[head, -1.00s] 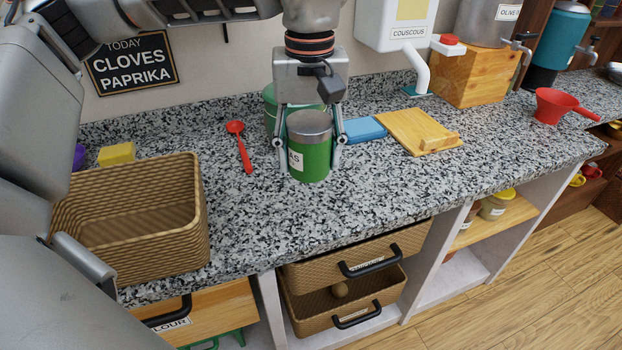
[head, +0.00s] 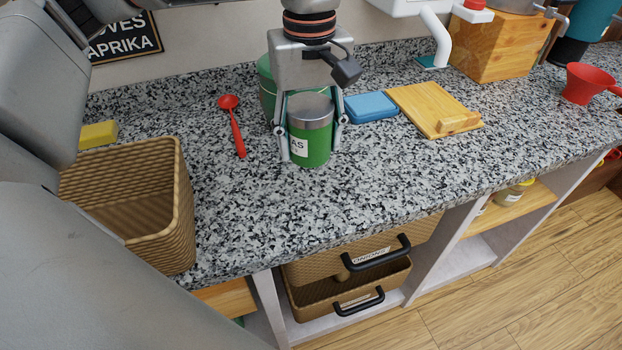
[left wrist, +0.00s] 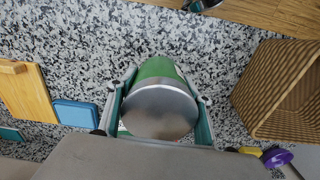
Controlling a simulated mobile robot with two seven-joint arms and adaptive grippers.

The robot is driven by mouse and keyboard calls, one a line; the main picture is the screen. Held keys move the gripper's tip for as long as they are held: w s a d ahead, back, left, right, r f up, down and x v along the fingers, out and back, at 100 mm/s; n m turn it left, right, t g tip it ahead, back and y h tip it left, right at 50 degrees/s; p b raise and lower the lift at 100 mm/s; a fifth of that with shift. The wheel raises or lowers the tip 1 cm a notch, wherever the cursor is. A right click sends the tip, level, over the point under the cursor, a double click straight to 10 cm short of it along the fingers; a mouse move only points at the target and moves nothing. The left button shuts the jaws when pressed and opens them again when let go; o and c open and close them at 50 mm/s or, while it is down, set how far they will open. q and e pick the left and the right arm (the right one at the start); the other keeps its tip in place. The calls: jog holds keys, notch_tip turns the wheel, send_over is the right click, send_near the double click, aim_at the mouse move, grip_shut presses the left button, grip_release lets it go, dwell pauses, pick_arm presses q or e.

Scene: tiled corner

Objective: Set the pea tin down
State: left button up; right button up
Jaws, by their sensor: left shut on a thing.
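The pea tin (head: 312,145) is a green can with a grey metal lid and a white label. It is upright at the granite counter (head: 270,210), its base at or very near the surface; I cannot tell if it touches. My left gripper (head: 312,150) comes down from above and is shut on the tin, one finger on each side. In the left wrist view the tin's lid (left wrist: 160,110) lies between the two fingers. My right gripper is not in view.
A larger green container (head: 266,85) stands behind the tin. A red spoon (head: 235,125) lies to its left, a blue box (head: 370,107) and a wooden board (head: 430,105) to its right. A wicker basket (head: 180,210) stands at left. Counter in front is clear.

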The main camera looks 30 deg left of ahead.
aim_at(310, 193)
pick_arm(q)
notch_tip(310, 193, down, 10)
jog(key=shift+r+b, duration=0.15)
jog(key=shift+b, duration=0.3)
jog(key=shift+f, duration=0.2)
jog(key=o, duration=1.5)
notch_tip(310, 193, up, 12)
jog(key=shift+r+p, duration=0.15)
jog(key=shift+p, duration=0.5)
